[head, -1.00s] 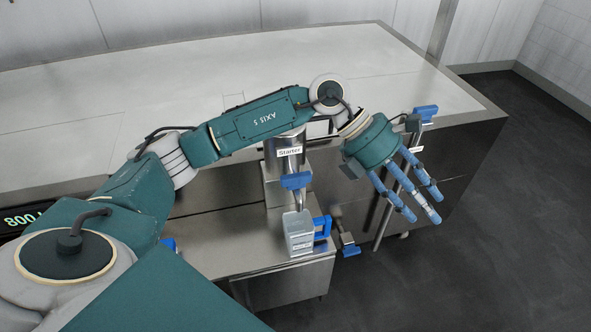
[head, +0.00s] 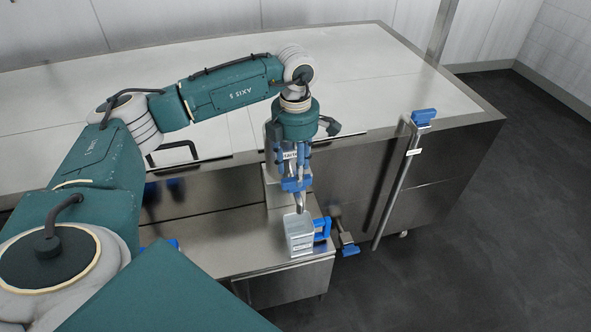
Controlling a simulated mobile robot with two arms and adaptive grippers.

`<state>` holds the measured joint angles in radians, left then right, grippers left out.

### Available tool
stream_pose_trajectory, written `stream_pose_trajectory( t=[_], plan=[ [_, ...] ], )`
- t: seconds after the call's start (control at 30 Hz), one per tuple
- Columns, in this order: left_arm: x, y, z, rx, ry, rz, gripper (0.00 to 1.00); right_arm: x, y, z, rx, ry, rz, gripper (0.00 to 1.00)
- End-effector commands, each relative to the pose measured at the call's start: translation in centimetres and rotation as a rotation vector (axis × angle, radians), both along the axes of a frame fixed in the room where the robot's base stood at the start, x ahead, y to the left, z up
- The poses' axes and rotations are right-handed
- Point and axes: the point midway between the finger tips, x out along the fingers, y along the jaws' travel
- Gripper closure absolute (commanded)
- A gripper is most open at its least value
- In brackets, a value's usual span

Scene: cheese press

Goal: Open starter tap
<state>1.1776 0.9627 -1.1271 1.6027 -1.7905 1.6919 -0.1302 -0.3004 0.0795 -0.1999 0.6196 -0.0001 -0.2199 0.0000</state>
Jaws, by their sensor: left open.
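The starter canister (head: 274,150) is a steel vessel. Its label is mostly hidden behind my left gripper. The starter tap has a blue lever (head: 296,185) at its front and a steel spout (head: 301,203) pointing down. My left gripper (head: 294,177) is open and points down right at the tap, with its blue fingers around or just above the lever. The blue of fingers and lever overlaps, so I cannot tell whether they touch. A small steel jug (head: 298,234) with a blue handle stands below the spout. My right gripper is not in view.
The steel shelf (head: 215,245) under the tap carries the jug. Another blue-handled fitting (head: 347,244) sticks out right of the jug. A steel rod with a blue top (head: 424,116) stands at the cabinet's right. The worktop (head: 360,80) behind is clear.

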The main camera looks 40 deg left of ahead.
Motion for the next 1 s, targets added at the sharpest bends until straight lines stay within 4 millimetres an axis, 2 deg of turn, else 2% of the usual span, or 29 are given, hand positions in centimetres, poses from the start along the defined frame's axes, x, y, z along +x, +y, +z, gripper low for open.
stream_pose_trajectory(
  t=[0.2, 0.53, 0.77, 1.0],
  plan=[
    [0.0, 0.0, -2.2, -0.001, 0.000, 0.001, 0.54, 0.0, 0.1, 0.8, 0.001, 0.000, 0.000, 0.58],
    [0.0, 0.0, -2.6, -0.001, -0.001, 0.001, 0.54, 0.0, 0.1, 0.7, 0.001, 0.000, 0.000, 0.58],
    [0.0, -0.1, -2.6, -0.002, -0.001, 0.000, 0.99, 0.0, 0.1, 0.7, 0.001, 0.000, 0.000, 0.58],
    [0.1, -0.1, -2.6, -0.001, -0.002, 0.013, 1.00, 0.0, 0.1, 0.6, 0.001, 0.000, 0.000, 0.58]
  ],
)
